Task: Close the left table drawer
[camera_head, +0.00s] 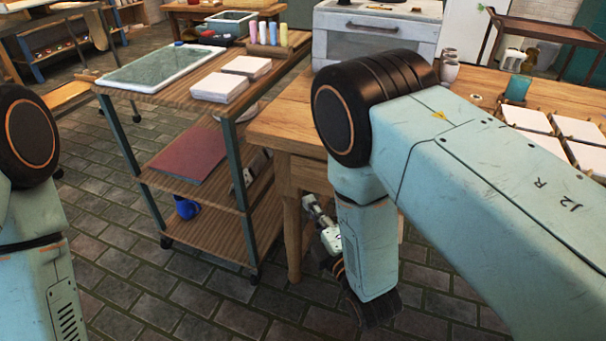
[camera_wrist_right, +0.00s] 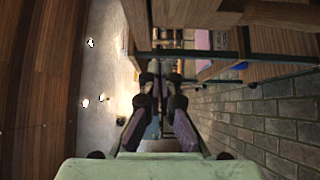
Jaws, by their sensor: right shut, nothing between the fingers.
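The wooden table (camera_head: 280,128) stands at the centre right, partly behind my right arm. A drawer front (camera_head: 308,174) shows under its top at the near left corner; my arm hides much of it, so I cannot tell how far it stands out. My right gripper (camera_head: 311,203) is low by the table leg, below the drawer front, its fingers pointing up and left. It is shut and empty. In the right wrist view its fingers (camera_wrist_right: 157,82) stretch away from the camera. My left arm shows at the left edge, but its gripper is out of view.
A wooden shelf cart (camera_head: 160,95) stands left of the table with little gap. It carries a framed tray (camera_head: 160,65), white tiles (camera_head: 220,87) and colored bottles (camera_head: 264,33). A blue mug (camera_head: 187,208) sits on its lower shelf. Brick floor (camera_head: 105,245) is clear in front.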

